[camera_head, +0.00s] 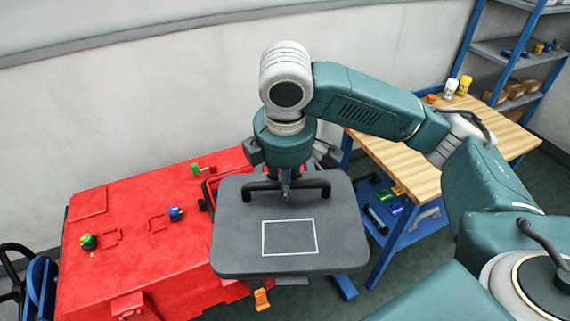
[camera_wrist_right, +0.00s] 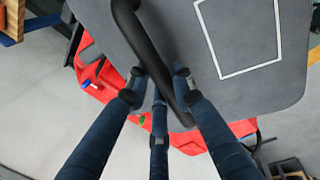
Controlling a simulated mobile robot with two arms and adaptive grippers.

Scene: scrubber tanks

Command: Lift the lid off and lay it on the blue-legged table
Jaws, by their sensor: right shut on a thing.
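The lid (camera_head: 240,238) is a dark grey rounded plate with a white rectangle outline and a black bar handle (camera_head: 313,191). My right gripper (camera_head: 286,190) is shut on the handle from above. In the right wrist view its blue fingers (camera_wrist_right: 162,92) close around the black handle (camera_wrist_right: 140,40), and the lid (camera_wrist_right: 285,85) fills the upper right. The lid hangs over the right edge of the red scrubber body (camera_head: 130,225), partly over the floor. The blue-legged table (camera_head: 410,165) stands to the right, with a wooden top partly hidden by my right arm. My left gripper is out of view.
White and yellow bottles (camera_head: 463,86) stand on the table's far edge; the visible wood nearby is mostly clear. Green and blue items lie on its lower shelf (camera_head: 400,233). Small coloured knobs (camera_head: 176,214) sit on the red body. Blue shelving (camera_head: 505,55) stands at back right.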

